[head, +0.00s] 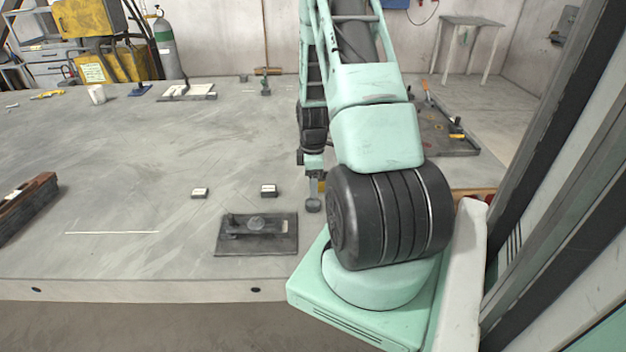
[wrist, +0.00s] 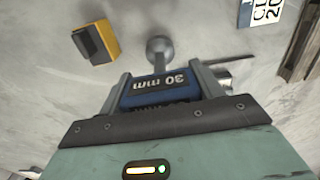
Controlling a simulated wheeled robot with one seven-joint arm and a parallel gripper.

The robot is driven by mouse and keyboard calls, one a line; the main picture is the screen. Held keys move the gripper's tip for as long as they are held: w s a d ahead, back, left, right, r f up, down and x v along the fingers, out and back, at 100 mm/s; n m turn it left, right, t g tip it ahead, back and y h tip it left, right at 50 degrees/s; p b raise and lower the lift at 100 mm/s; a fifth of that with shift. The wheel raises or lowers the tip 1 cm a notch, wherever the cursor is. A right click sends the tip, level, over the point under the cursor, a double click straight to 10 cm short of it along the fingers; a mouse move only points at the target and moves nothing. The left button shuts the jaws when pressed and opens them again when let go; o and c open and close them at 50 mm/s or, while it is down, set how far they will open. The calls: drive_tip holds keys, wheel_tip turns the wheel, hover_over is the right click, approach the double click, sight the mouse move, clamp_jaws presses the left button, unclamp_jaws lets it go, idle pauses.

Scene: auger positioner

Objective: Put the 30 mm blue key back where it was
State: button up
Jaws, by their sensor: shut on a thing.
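In the wrist view the blue key (wrist: 165,92), marked "30 mm", sits between the two fingers of my gripper (wrist: 162,95), which is shut on it. A grey shank with a round end (wrist: 159,46) reaches out beyond the blue block; it looks like part of the key. In the head view my gripper (head: 314,162) points down over the right part of the grey table, with a grey rod and rounded end (head: 313,204) below it. Whether that end touches the table is hard to tell. The key's blue part is not clear in the head view.
A yellow and black block (wrist: 95,42) lies near the key. A dark plate with a knob (head: 256,234) and two small labelled blocks, one left (head: 200,193) and one right (head: 268,190), are on the table (head: 120,190). A dark tray (head: 455,145) is at the right.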

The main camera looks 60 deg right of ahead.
drive_tip(key=o, duration=1.4)
wheel_tip(320, 180, up, 12)
drive_tip(key=shift+r+b, duration=0.1)
drive_tip(key=shift+b, duration=0.65)
drive_tip(key=w+a+r, duration=0.2)
drive_tip(key=w+a, duration=0.1)
drive_tip(key=a, duration=0.7)
drive_tip(key=w+a+r, duration=0.1)
drive_tip(key=w+a, duration=0.1)
drive_tip(key=a, duration=0.8)
drive_tip(key=w+a+r, duration=0.2)
drive_tip(key=w+a, duration=0.1)
drive_tip(key=a, duration=0.6)
drive_tip(key=s+a+r, duration=0.1)
drive_tip(key=s+a, duration=0.7)
drive_tip(key=a, duration=0.2)
drive_tip(key=s+a+r+n, duration=0.1)
drive_tip(key=s+a, duration=0.8)
drive_tip(key=a, duration=0.2)
drive_tip(key=shift+a+r+y, duration=0.2)
drive_tip(key=shift+r+y, duration=0.1)
drive_tip(key=shift+n, duration=0.3)
